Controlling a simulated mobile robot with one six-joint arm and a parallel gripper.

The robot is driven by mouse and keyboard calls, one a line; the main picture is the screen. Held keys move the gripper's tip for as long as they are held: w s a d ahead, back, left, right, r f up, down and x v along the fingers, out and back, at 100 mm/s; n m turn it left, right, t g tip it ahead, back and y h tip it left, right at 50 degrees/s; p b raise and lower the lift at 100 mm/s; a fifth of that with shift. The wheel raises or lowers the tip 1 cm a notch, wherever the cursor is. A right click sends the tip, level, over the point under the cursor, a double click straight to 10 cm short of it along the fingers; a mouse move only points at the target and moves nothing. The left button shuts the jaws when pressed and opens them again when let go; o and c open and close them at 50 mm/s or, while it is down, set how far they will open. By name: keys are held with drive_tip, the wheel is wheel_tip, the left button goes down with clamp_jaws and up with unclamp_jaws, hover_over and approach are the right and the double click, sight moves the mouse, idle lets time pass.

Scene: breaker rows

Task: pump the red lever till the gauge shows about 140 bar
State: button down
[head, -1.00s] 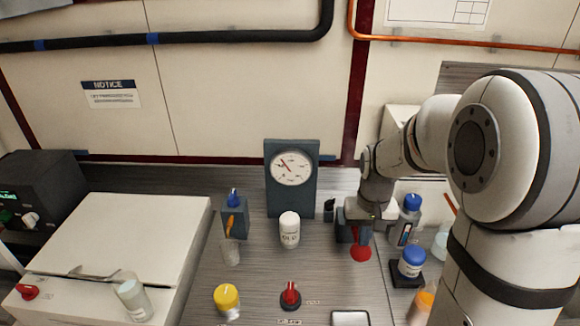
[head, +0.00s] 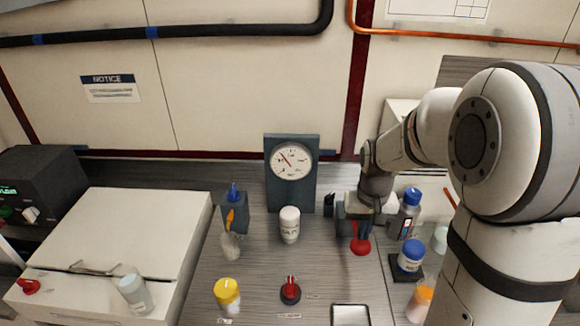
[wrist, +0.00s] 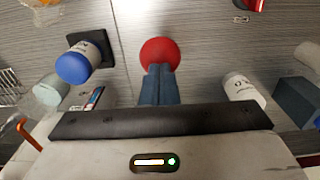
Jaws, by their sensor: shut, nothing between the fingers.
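The red lever (head: 361,243) shows its round red end right under my gripper (head: 358,232) in the head view. In the wrist view the round red end (wrist: 160,51) lies just beyond my closed fingertips (wrist: 160,70), which overlap its lower edge; I cannot tell whether they touch. My gripper is shut with nothing between the fingers. The rest of the lever is hidden by the gripper. The gauge (head: 291,160) is a white dial on a dark upright panel behind. Its needle points up and left; the numbers are too small to read.
A red rotary knob (head: 290,290) sits in front. A white bottle (head: 289,225) stands left of my gripper. A blue-capped jar (head: 411,257) and a blue-capped bottle (head: 411,206) stand to the right. A yellow-capped jar (head: 228,292) is at front left.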

sight(360, 248)
drive_tip(key=shift+f+b, duration=3.05)
drive_tip(key=shift+f, duration=1.05)
drive_tip(key=shift+r, duration=0.1)
drive_tip(key=shift+r+p, duration=3.1)
drive_tip(key=shift+r, duration=1.05)
drive_tip(key=shift+f, duration=0.1)
drive_tip(key=shift+f+b, duration=2.7)
drive_tip(key=shift+f, duration=0.75)
drive_tip(key=shift+r+p, duration=2.55)
drive_tip(key=shift+r, duration=1)
